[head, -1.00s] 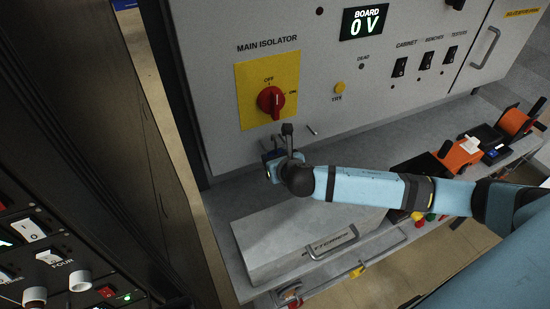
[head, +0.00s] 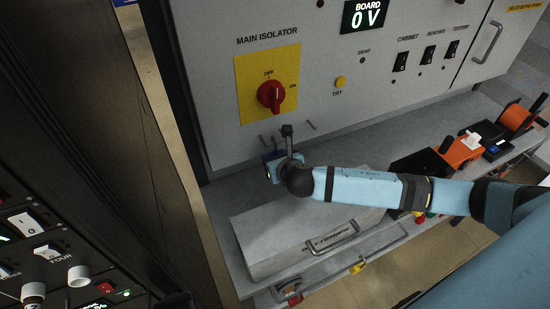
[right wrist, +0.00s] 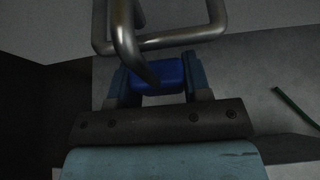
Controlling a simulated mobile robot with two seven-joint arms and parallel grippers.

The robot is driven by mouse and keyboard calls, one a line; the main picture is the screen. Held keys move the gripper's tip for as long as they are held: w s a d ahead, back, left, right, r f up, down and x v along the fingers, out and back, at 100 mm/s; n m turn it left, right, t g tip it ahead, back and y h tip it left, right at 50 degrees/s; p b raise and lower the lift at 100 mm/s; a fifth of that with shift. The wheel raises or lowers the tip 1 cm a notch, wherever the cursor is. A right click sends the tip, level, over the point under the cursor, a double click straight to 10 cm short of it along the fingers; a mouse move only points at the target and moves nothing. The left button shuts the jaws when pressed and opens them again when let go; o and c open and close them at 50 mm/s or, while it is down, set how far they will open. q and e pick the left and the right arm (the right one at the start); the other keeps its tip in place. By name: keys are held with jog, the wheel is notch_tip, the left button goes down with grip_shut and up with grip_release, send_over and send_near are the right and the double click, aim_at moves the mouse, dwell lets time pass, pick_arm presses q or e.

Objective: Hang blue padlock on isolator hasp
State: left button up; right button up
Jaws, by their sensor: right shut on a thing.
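The red isolator knob (head: 271,95) sits on a yellow plate (head: 248,72) on the grey panel, between its OFF and ON marks. Small metal bars (head: 266,140) stick out of the panel just below the plate. My right gripper (head: 272,167) is below them, close to the panel. In the right wrist view my right gripper (right wrist: 160,84) is shut on the blue padlock (right wrist: 157,74), one finger on each side. Bent steel bars (right wrist: 165,42) cross directly above and in front of the padlock. I cannot tell which are shackle and which are hasp, or whether they are linked. My left gripper is not in view.
A grey shelf (head: 350,150) runs under the panel, with a light grey box with a handle (head: 255,235) below my right gripper. Orange and black items (head: 455,152) stand to the right. A dark rack (head: 70,130) fills the left. The board display (head: 366,18) reads 0 V.

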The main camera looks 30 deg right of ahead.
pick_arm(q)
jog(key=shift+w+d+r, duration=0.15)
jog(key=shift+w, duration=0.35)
pick_arm(e)
jog(key=shift+f, duration=0.25)
jog(key=shift+f, duration=0.35)
jog(key=o, duration=1.1)
jog(key=shift+c, duration=0.2)
jog(key=b+v, duration=0.2)
jog(key=v, duration=1)
jog(key=shift+s+a+r, duration=0.1)
jog(key=shift+s+r, duration=0.1)
jog(key=shift+s, duration=0.15)
jog(key=shift+s+r, duration=0.3)
jog(key=shift+s, duration=0.2)
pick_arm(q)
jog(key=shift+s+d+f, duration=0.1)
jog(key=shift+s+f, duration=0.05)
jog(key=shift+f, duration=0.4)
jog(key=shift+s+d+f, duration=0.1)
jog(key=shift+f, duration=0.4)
